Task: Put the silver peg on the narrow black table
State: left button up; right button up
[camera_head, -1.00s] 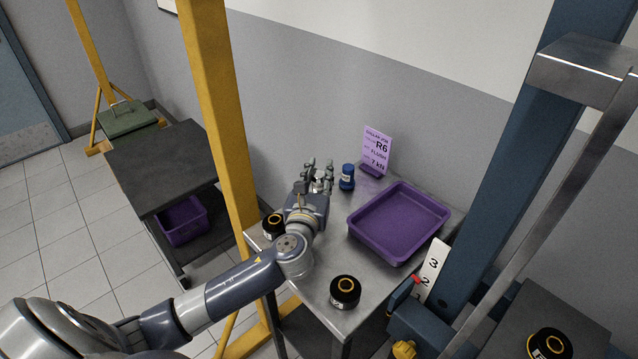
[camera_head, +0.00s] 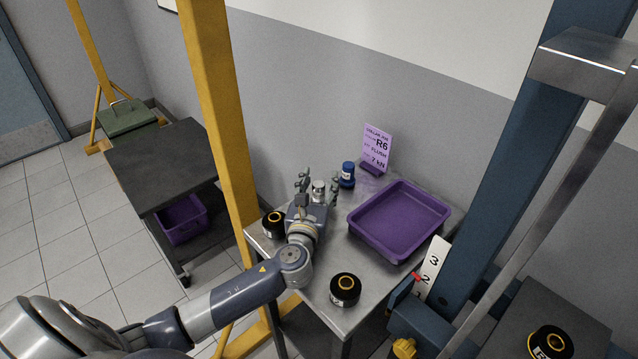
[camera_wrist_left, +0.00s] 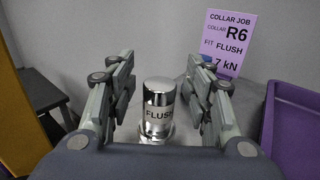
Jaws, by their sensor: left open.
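The silver peg (camera_head: 318,188) stands upright on the metal table (camera_head: 318,290). In the left wrist view the peg (camera_wrist_left: 158,112) is a shiny cylinder marked FLUSH, with a wider foot. My left gripper (camera_head: 319,183) is open, with one finger on each side of the peg; gaps show between the fingers and the peg. The left gripper's body hides the lowest part of the peg in the wrist view. A dark black table (camera_head: 150,160) stands at the left, beyond the yellow post. Another dark surface (camera_head: 510,335) is at the lower right. My right gripper is not in view.
A blue peg (camera_head: 347,175), a purple sign (camera_head: 377,145) and a purple tray (camera_head: 352,226) are near the silver peg. Black collars (camera_head: 345,303) sit on the metal table. A yellow post (camera_head: 222,110) rises between the tables. The left black table's top is clear.

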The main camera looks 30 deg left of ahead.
pick_arm(q)
jog(key=shift+r, duration=0.2)
jog(key=b+v, duration=0.1)
jog(key=v, duration=1)
jog(key=shift+f, duration=0.1)
jog(key=shift+s+d, duration=0.15)
jog(key=shift+s, duration=0.35)
jog(key=shift+s, duration=0.1)
